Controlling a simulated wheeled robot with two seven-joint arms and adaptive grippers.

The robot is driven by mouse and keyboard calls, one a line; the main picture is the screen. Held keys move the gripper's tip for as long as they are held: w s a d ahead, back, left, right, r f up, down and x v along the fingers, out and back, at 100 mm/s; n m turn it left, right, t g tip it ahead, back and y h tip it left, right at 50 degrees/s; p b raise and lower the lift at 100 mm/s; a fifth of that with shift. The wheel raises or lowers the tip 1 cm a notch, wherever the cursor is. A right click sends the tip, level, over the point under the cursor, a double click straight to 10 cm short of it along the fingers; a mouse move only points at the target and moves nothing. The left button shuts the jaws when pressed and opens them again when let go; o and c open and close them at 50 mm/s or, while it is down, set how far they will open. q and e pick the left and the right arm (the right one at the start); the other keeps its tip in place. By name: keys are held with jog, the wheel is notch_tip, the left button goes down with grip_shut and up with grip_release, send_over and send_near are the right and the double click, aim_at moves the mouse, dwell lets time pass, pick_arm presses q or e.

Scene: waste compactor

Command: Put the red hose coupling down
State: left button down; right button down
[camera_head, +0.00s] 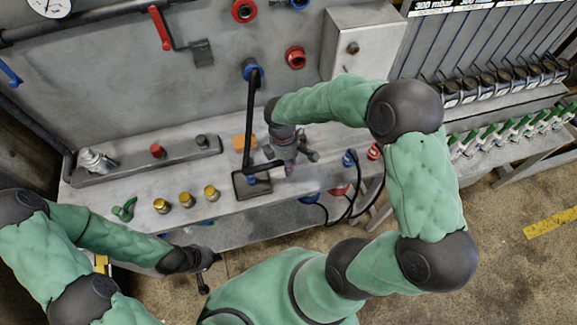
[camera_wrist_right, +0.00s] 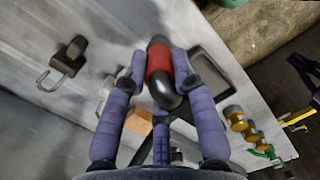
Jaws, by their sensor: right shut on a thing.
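The red hose coupling (camera_wrist_right: 160,62), red with dark ends, sits between the purple fingers of my right gripper (camera_wrist_right: 158,76) in the right wrist view. The fingers are shut on it. In the head view my right gripper (camera_head: 288,152) is over the bench, just right of a square dark tray (camera_head: 240,191); the arm and fingers mostly hide the coupling there. I cannot tell whether the coupling touches the bench. My left gripper (camera_head: 202,268) is in front of the bench's front edge, with its fingers apart and nothing visible between them.
The metal bench (camera_head: 140,178) carries an orange block (camera_head: 240,143), several brass fittings (camera_head: 186,199), a green fitting (camera_head: 124,209) and a rail (camera_head: 180,154) at the back. A black hose (camera_head: 251,110) rises from the tray to a blue wall port (camera_head: 252,69). Blue and red connectors (camera_head: 373,152) stand right.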

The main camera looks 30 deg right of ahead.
jog(key=shift+w+d+f, duration=0.2)
jog(key=shift+f, duration=0.2)
jog(key=f, duration=0.3)
jog(key=shift+w+d+f+b, duration=0.15)
jog(key=shift+w+f+b, duration=0.1)
jog(key=shift+b, duration=0.15)
jog(key=shift+s, duration=0.1)
jog(key=c, duration=1)
grip_release()
notch_tip(320, 180, up, 12)
jog(key=p, duration=0.2)
jog(key=shift+w+a, duration=0.4)
jog(key=shift+w, duration=0.05)
